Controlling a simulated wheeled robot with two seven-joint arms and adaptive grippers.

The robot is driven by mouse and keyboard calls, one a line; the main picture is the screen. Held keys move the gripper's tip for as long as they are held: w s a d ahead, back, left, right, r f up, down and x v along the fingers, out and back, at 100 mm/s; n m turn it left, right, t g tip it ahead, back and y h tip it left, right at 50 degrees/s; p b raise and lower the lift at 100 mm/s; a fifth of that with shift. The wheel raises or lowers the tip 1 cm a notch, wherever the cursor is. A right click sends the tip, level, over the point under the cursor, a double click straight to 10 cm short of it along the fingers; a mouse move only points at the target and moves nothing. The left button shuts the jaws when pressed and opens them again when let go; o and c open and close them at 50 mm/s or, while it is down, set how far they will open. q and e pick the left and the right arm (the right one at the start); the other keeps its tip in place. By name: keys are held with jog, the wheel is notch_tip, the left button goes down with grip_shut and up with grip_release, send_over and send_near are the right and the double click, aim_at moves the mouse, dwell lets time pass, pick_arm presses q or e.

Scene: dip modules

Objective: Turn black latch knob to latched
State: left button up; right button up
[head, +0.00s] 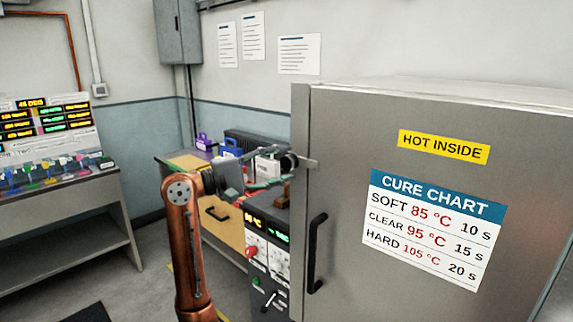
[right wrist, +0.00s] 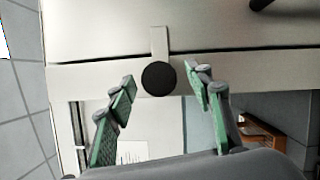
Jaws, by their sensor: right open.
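The black latch knob (head: 289,162) sits at the left edge of the grey oven door, upper part, with a short pale bar (head: 308,163) reaching from it sideways onto the door. In the right wrist view the round knob (right wrist: 159,78) is centred, and its bar (right wrist: 160,42) points up the picture. My right gripper (head: 277,168) is at the knob, coming from the left. Its green-padded fingers (right wrist: 163,83) are open, one either side of the knob, with visible gaps; neither seems to touch it. My left gripper is not in view.
The oven door (head: 340,130) has a vertical black handle (head: 316,252) below the knob. A control unit (head: 268,250) with dials and displays stands left of the oven. Behind my arm is a bench (head: 182,161) with several items. A display table (head: 70,205) stands far left.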

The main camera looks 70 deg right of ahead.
jog(key=v, duration=1)
jog(key=shift+w+a, duration=0.2)
